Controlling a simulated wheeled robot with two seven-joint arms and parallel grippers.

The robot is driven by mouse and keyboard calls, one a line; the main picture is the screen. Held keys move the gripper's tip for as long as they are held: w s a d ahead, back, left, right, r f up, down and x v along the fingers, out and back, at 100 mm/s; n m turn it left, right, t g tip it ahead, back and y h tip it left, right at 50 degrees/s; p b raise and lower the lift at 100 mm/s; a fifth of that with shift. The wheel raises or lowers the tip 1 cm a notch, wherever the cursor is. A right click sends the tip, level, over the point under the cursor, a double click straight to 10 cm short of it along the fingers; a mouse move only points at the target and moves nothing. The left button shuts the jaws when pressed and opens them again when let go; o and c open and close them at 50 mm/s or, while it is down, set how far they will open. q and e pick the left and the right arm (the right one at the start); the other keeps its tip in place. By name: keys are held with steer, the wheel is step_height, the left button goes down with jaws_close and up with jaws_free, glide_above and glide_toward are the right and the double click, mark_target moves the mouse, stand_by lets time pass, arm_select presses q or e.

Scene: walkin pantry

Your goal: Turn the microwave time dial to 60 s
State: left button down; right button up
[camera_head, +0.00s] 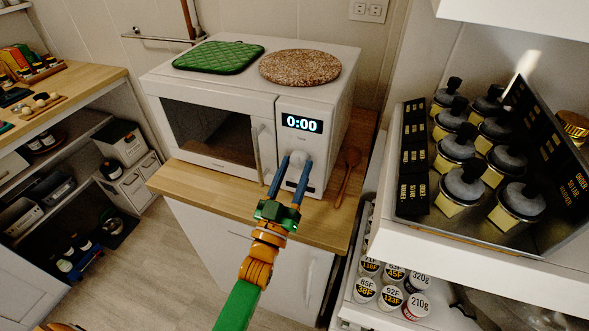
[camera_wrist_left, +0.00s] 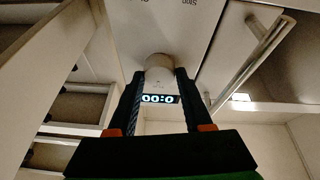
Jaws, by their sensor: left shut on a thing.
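The white microwave (camera_head: 205,85) stands on a wooden counter, its door shut. Its display (camera_head: 301,123) reads 0:00, and the display also shows upside down in the left wrist view (camera_wrist_left: 159,99). The round white time dial (camera_head: 298,158) is below the display. My left gripper (camera_head: 292,170) reaches up from below, its blue fingers shut on the dial, one on each side. In the left wrist view the dial (camera_wrist_left: 159,68) sits between the fingertips. Which way the dial points cannot be made out. My right gripper is not in view.
A green quilted pad (camera_head: 218,57) and a round speckled board (camera_head: 300,67) lie on the microwave. A wooden spoon (camera_head: 347,176) lies right of it on the counter (camera_head: 225,198). The microwave door handle (camera_head: 256,153) is close left of my fingers. A rack of jars (camera_head: 460,150) stands at right.

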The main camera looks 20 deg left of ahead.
arm_select(q)
steer(key=m+h+p, duration=0.1)
steer(key=m+h, duration=0.1)
steer(key=m, duration=0.2)
steer(key=m+g+h+p, duration=0.1)
steer(key=m+h, duration=0.1)
steer(key=m, duration=0.2)
steer(key=shift+a+r+m, duration=0.2)
steer(key=shift+m, duration=0.1)
steer(key=m+g+h+p, duration=0.1)
steer(key=m, duration=0.2)
steer(key=m+g+h+p, duration=0.1)
steer(key=m, duration=0.2)
steer(key=shift+a+p, duration=0.1)
steer(key=shift+p, duration=0.2)
steer(key=shift+m+g, duration=0.3)
steer(key=shift+m, duration=0.1)
steer(key=shift+c, duration=1.6)
jaws_free()
steer(key=b+v, duration=0.1)
steer(key=v, duration=0.6)
steer(key=shift+b, duration=0.4)
